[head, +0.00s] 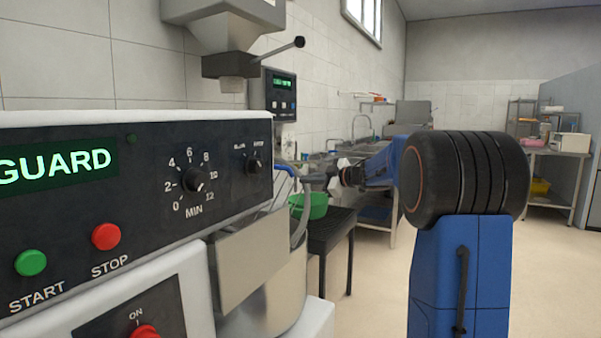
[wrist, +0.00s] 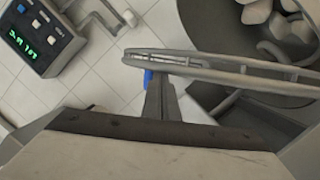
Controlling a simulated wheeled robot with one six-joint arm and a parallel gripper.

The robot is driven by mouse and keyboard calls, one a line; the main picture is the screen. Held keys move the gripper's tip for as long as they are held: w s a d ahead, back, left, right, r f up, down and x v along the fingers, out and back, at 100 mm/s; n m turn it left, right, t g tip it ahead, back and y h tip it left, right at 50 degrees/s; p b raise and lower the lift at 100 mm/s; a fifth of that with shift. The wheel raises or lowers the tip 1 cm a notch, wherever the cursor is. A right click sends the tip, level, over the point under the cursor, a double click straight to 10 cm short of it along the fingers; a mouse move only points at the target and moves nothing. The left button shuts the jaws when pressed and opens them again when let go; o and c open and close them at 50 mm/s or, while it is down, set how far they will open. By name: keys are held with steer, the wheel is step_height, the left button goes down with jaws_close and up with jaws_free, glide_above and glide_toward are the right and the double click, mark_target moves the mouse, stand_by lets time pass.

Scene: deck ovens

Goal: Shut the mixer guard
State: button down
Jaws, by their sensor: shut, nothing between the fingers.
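The mixer (head: 105,190) fills the left of the head view, its panel display reading GUARD. Its wire guard shows as a grey curved bar (head: 300,225) at the bowl's side, with a blue piece (head: 285,169) at the top. In the wrist view the guard's double rim (wrist: 225,70) crosses right of centre, and a bit of blue (wrist: 148,78) shows behind my fingers. My gripper (head: 312,182) is shut and empty, right beside the guard; its fingertips (wrist: 160,88) overlap the rim in the wrist view. I cannot tell whether they touch. Most of the guard is hidden in the head view.
The steel bowl (head: 285,300) is below the guard; pale lumps (wrist: 285,30) show inside it. A green bowl (head: 312,206) sits on a dark stand (head: 330,230) behind. A wall-side control box (head: 280,93) hangs behind the mixer.

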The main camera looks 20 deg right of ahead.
steer(key=w+d+f+m+g+y, duration=0.1)
steer(key=w+d+f+m, duration=0.1)
steer(key=f, duration=0.6)
steer(key=w+d+f+m+y, duration=0.1)
steer(key=w+d+f+m, duration=0.1)
steer(key=f, duration=0.6)
steer(key=shift+d+f+m+g, duration=0.2)
steer(key=shift+d+m+g, duration=0.2)
steer(key=shift+d+m, duration=0.6)
